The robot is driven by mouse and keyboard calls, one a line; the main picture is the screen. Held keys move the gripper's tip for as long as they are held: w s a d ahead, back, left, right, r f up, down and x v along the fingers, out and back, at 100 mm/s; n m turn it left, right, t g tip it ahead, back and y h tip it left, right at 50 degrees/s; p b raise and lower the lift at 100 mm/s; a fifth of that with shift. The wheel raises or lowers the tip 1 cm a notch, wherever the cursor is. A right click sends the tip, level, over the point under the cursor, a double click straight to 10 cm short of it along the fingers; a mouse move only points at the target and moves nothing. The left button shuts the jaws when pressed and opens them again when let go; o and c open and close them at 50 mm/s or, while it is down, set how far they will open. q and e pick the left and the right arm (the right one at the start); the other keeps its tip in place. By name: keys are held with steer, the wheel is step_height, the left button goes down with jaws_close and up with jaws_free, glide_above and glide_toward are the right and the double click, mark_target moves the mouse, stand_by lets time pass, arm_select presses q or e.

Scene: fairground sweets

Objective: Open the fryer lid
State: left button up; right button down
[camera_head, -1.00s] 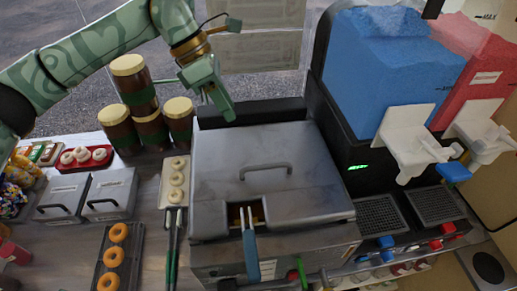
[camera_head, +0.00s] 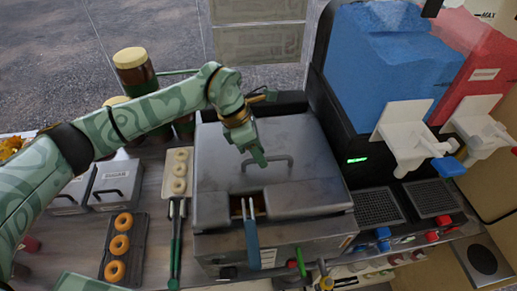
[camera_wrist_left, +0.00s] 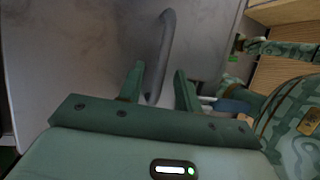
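The fryer lid (camera_head: 300,140) is a grey metal cover, lying flat and shut on the fryer (camera_head: 290,245). Its curved bar handle (camera_head: 280,157) is on top; in the left wrist view the handle (camera_wrist_left: 166,40) runs up between and beyond my fingertips. My left gripper (camera_head: 258,160) is at the handle, partly hiding its left end in the head view. In the left wrist view the gripper (camera_wrist_left: 158,75) has its fingers apart, one on each side of the bar. I cannot tell whether either touches it. My right gripper is not clearly shown.
A blue-handled fry basket (camera_head: 251,243) sticks out of the fryer's front notch. A slush machine (camera_head: 385,75) stands close on the right. Doughnut trays (camera_head: 178,175), grey bins (camera_head: 116,186) and jars (camera_head: 133,70) are on the left, under or beside my left arm.

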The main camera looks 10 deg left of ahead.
arm_select(q)
jaws_close()
